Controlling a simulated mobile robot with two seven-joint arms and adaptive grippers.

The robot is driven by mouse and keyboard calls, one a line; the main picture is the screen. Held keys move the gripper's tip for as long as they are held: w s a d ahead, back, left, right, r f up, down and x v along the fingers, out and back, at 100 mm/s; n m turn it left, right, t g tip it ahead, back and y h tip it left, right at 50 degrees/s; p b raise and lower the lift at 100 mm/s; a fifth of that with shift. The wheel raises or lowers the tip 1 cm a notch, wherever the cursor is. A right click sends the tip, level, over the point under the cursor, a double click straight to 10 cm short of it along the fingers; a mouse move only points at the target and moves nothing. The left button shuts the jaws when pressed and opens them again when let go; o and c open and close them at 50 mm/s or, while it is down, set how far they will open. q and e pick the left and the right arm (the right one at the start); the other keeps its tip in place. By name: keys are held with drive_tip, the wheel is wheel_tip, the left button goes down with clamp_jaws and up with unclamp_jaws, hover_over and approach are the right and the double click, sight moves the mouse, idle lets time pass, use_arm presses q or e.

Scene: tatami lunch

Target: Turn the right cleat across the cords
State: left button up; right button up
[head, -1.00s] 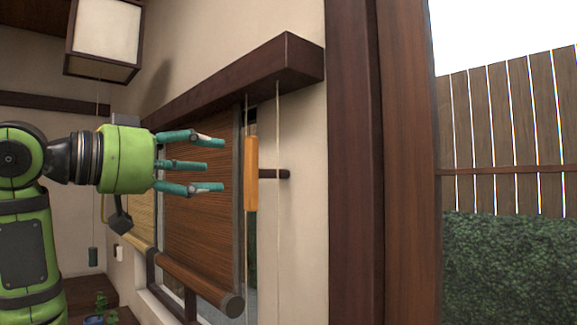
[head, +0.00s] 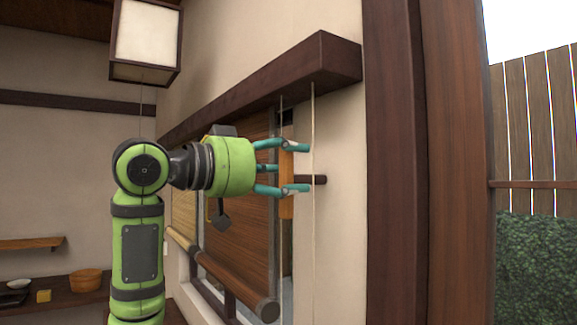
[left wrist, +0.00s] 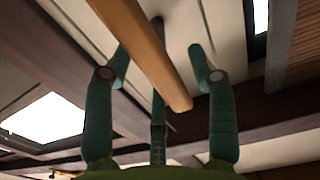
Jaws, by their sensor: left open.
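The right cleat (head: 287,208) is a long orange wooden bar standing upright on the end of a dark peg (head: 319,179) from the wall. One pale cord (head: 313,130) hangs in front of the peg. Another cord (head: 281,102) hangs near the cleat's left side. My left gripper (head: 300,167) has its teal fingers spread around the cleat's middle, one above and one below the peg's height, partly hiding it. In the left wrist view the cleat (left wrist: 150,50) runs between the open fingers (left wrist: 160,68), with gaps on both sides. My right gripper is not in view.
A dark headrail (head: 300,75) runs above, with a rolled brown blind (head: 240,280) behind and below my left arm. A dark wooden post (head: 395,180) stands to the right. A paper lantern (head: 147,40) hangs at the upper left.

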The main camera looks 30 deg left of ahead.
use_arm(q)
clamp_jaws()
drive_tip(key=m, duration=0.1)
drive_tip(key=m+p, duration=0.1)
drive_tip(key=m, duration=0.2)
drive_tip(key=shift+s+d+f+m+p, duration=0.15)
drive_tip(key=shift+d+m+p, duration=0.15)
drive_tip(key=shift+m, duration=0.1)
drive_tip(key=m, duration=0.1)
drive_tip(key=m+p, duration=0.1)
drive_tip(key=m, duration=0.1)
drive_tip(key=shift+s+d+f+m, duration=0.1)
drive_tip(key=shift+d+f+m, duration=0.1)
drive_tip(key=shift+f+m, duration=0.1)
drive_tip(key=m, duration=0.1)
drive_tip(key=m+p, duration=0.1)
drive_tip(key=m, duration=0.1)
drive_tip(key=m+p, duration=0.1)
drive_tip(key=shift+d+f+m, duration=0.1)
drive_tip(key=shift+f+m, duration=0.2)
drive_tip(key=shift+f+m+p, duration=0.25)
drive_tip(key=shift+m+p, duration=0.1)
drive_tip(key=shift+m, duration=0.85)
drive_tip(key=shift+f+m+p, duration=0.2)
drive_tip(key=shift+m+p, duration=0.15)
drive_tip(key=shift+m, duration=0.85)
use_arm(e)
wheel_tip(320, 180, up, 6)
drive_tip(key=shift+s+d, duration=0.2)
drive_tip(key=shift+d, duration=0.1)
